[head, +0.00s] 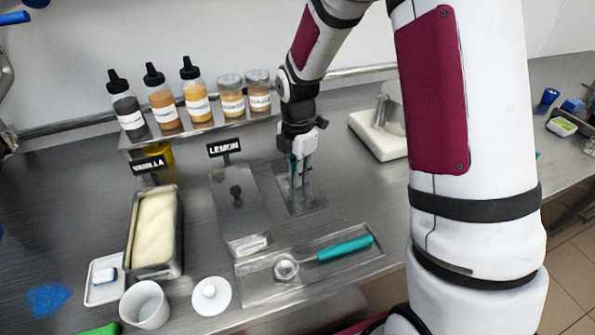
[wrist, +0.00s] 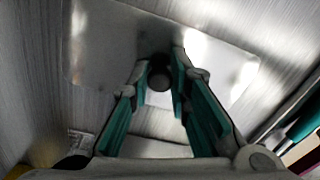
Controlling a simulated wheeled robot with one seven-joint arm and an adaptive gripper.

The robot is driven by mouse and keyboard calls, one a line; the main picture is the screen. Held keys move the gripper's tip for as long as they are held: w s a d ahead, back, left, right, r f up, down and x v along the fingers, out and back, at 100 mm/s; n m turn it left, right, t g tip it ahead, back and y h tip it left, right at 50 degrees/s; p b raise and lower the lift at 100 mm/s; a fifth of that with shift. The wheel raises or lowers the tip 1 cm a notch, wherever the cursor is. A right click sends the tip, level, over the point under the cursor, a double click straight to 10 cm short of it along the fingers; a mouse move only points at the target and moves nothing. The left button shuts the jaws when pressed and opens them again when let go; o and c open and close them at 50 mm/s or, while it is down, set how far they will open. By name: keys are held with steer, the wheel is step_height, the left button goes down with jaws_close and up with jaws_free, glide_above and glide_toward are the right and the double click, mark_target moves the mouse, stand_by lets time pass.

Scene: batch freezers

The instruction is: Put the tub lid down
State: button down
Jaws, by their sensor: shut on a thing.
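My gripper (head: 300,176) points down over the counter, right of the lemon tub. In the wrist view my gripper (wrist: 162,72) is shut on the dark knob (wrist: 159,78) of a flat metal tub lid (wrist: 105,45). The held tub lid (head: 315,199) lies level at or just above the counter; I cannot tell if it touches. The vanilla tub (head: 155,230) is open and full of pale ice cream. The lemon tub's lid (head: 222,200), with a dark knob, is on its tub.
A scoop with a teal handle (head: 345,248) lies on a tray (head: 365,258) in front. A bottle rack (head: 195,132) stands behind. A white block (head: 375,138) is at back right.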

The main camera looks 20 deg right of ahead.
steer(key=c, duration=1.5)
jaws_free()
steer(key=shift+f, duration=0.15)
step_height(320, 180, up, 12)
steer(key=s+r+m+t, duration=0.2)
steer(key=s+r+m, duration=0.8)
steer(key=s, duration=0.2)
steer(key=shift+s+r+m+t, duration=0.3)
steer(key=shift+s+m+t, duration=0.15)
steer(key=shift+s+m, duration=1.65)
steer(key=shift+s+r+m+t, duration=0.3)
steer(key=shift+s+m+t, duration=0.1)
steer(key=shift+s+m, duration=1.6)
steer(key=shift+s+r+m+t, duration=0.3)
steer(key=shift+s+m+t, duration=0.15)
steer(key=shift+s+m, duration=1.65)
steer(key=shift+s+n, duration=0.35)
steer(key=shift+n, duration=0.05)
